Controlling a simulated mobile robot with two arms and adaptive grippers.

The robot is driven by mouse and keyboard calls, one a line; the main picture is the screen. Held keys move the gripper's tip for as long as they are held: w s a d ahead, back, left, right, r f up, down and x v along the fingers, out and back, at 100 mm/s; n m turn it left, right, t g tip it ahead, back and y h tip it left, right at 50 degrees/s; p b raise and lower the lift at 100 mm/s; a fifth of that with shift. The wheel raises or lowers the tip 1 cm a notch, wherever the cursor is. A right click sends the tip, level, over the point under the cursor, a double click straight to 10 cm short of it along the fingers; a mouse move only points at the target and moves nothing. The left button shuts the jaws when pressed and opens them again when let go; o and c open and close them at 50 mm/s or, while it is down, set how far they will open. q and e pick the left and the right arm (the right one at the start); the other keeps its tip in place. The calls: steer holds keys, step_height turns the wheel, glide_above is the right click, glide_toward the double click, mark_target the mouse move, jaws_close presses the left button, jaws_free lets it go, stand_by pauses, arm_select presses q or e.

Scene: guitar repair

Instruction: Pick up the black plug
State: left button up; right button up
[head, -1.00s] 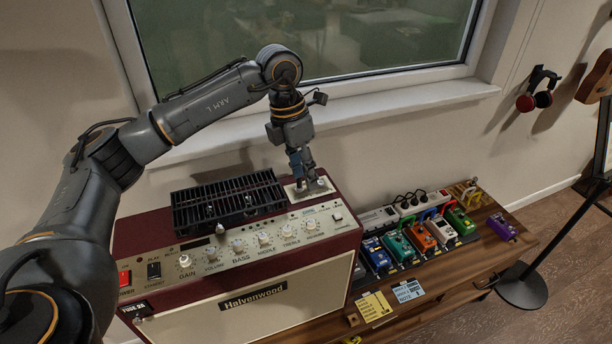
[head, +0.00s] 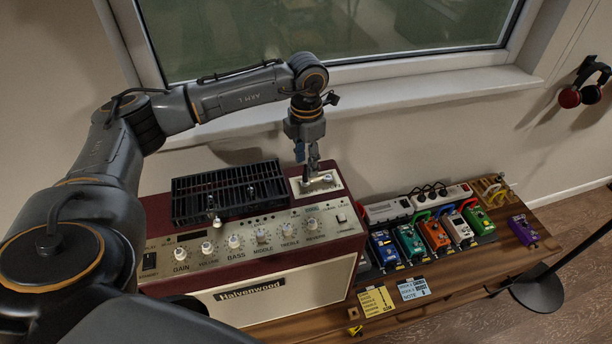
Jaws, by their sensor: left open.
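Small black plugs (head: 430,190) sit in the white power strip (head: 457,193) behind the row of pedals at the right. They are small, and I cannot tell which one is the black plug of the task. My left gripper (head: 312,178) points down over the pale plate (head: 328,184) on top of the red amplifier (head: 352,238). It is open, with nothing seen between its fingers. It is well to the left of the power strip and apart from the plugs. My right gripper is not in view.
A black slotted grille (head: 228,192) lies on the amplifier, left of my gripper. Colored pedals (head: 437,235) stand in front of the power strip on the wooden bench. A purple pedal (head: 523,230) stands apart at the right. The window sill (head: 440,105) runs behind.

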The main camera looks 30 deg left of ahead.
mark_target(305, 173)
arm_select(q)
steer(key=shift+s+f+p, duration=0.2)
steer(key=shift+f+p, duration=0.7)
steer(key=shift+p, duration=0.05)
step_height(305, 173, down, 2)
steer(key=shift+f+p, duration=0.1)
steer(key=shift+p, duration=0.2)
steer(key=shift+f, duration=0.35)
steer(key=shift+r, duration=0.1)
jaws_close()
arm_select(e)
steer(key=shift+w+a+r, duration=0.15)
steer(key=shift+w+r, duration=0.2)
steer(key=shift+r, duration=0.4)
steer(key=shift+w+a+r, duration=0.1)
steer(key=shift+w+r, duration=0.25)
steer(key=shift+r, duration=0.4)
